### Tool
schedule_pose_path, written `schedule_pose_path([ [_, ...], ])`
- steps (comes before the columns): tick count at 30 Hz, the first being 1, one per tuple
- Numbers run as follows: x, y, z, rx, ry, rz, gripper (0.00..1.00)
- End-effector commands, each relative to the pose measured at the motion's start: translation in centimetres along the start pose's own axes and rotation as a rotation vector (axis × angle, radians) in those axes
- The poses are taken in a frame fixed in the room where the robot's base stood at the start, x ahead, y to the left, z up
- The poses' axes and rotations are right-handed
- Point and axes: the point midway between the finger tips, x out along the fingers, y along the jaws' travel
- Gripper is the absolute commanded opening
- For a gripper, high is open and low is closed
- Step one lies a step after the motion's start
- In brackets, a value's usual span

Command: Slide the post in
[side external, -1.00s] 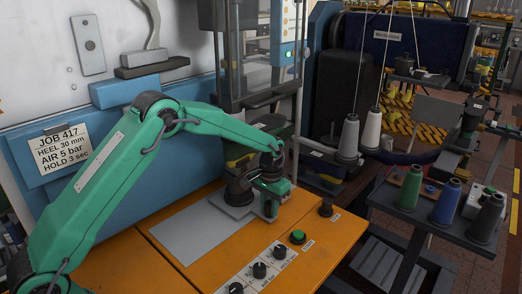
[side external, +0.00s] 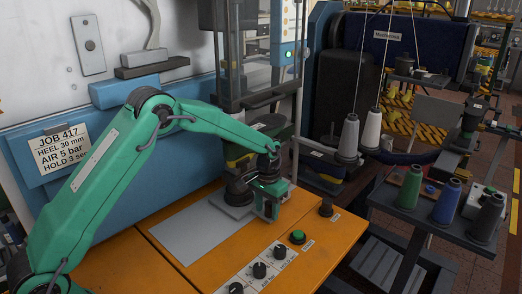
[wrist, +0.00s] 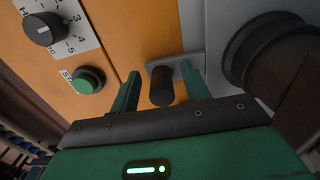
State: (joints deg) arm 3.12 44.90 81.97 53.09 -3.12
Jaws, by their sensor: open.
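The post (wrist: 161,87) is a short dark cylinder in the wrist view. It stands out from a small grey plate (wrist: 188,62) at the edge of the orange top. My gripper (wrist: 160,73) is open, with one green finger on each side of the post. I see gaps between the post and both fingers. A large dark round mount (wrist: 240,68) is to the right of it in the wrist view. In the side view my gripper (side external: 267,205) is low beside the mount (side external: 237,192) and its grey plate (side external: 222,207). My gripper hides the post there.
A green button (side external: 298,237), black dials (side external: 259,270) and a dark knob (side external: 326,207) stand on the orange top (side external: 180,277) near my gripper. A clear guard (side external: 245,60) rises behind. Thread cones (side external: 447,200) stand on a side table. A flat grey panel (side external: 185,236) lies bare.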

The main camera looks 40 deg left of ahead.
Motion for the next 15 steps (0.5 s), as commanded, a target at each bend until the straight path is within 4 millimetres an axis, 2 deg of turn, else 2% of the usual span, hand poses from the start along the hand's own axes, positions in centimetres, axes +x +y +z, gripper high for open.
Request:
schedule_pose_path([
  [15, -0.1, 0.0, 5.1, 0.0, -0.001, 0.0, 0.46],
])
